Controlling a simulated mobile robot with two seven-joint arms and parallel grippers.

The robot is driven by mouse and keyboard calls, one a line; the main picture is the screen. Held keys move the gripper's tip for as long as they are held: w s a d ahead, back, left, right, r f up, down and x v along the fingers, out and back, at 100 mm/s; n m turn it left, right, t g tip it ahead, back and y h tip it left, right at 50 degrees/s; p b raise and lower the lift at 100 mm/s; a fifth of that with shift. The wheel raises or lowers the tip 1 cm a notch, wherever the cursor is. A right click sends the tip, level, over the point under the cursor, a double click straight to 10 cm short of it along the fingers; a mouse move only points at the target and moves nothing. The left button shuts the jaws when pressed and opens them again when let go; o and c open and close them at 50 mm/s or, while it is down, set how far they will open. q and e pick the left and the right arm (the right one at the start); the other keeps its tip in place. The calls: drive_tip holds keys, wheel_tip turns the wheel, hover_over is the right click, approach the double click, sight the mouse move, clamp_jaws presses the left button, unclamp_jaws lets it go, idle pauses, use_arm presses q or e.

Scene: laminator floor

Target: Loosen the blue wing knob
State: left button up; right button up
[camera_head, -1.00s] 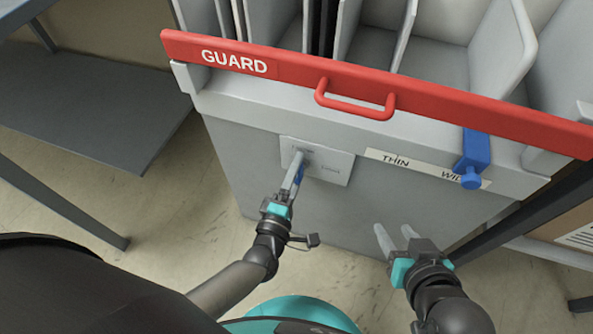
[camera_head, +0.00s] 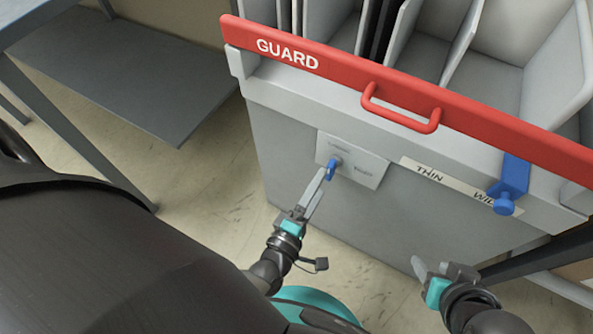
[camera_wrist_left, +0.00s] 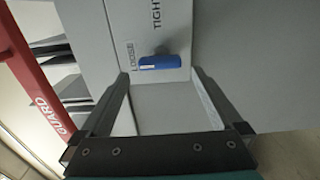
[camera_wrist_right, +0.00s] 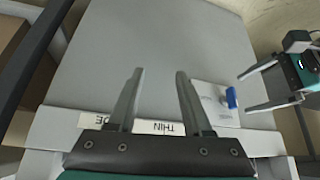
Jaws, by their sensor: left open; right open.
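The blue wing knob (camera_head: 331,170) sits on a pale plate (camera_head: 366,172) on the front of the grey machine. The plate is marked LOOSE and TIGHT. In the left wrist view the knob (camera_wrist_left: 160,63) lies across the picture, one end near the word LOOSE. My left gripper (camera_head: 319,182) is open just in front of the knob. In the left wrist view the knob shows between and beyond the fingertips (camera_wrist_left: 161,76), apart from both. My right gripper (camera_head: 432,266) is open and empty, right of and below the plate. The right wrist view also shows the knob (camera_wrist_right: 231,97).
A red GUARD bar (camera_head: 340,75) with a handle crosses the machine's top front edge. A blue slider (camera_head: 510,180) with a round knob sits at right on the THIN–WIDE strip (camera_head: 430,172). A grey shelf (camera_head: 150,80) stands at left. The machine's lower front is clear.

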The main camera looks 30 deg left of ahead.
use_arm(q)
drive_tip(key=s+p, duration=0.1)
drive_tip(key=s, duration=0.8)
drive_tip(key=shift+s+a+p, duration=0.15)
drive_tip(key=shift+s+p, duration=0.05)
drive_tip(key=shift+p, duration=0.1)
use_arm(e)
drive_tip(key=shift+s+d+f+g+h, duration=0.2)
drive_tip(key=shift+s+d+f+g, duration=0.1)
drive_tip(key=shift+s+d+g, duration=0.2)
drive_tip(key=shift+s+d+f+g+h, duration=0.2)
drive_tip(key=shift+s+d+f+g, duration=0.1)
drive_tip(key=shift+s+d+g, duration=0.15)
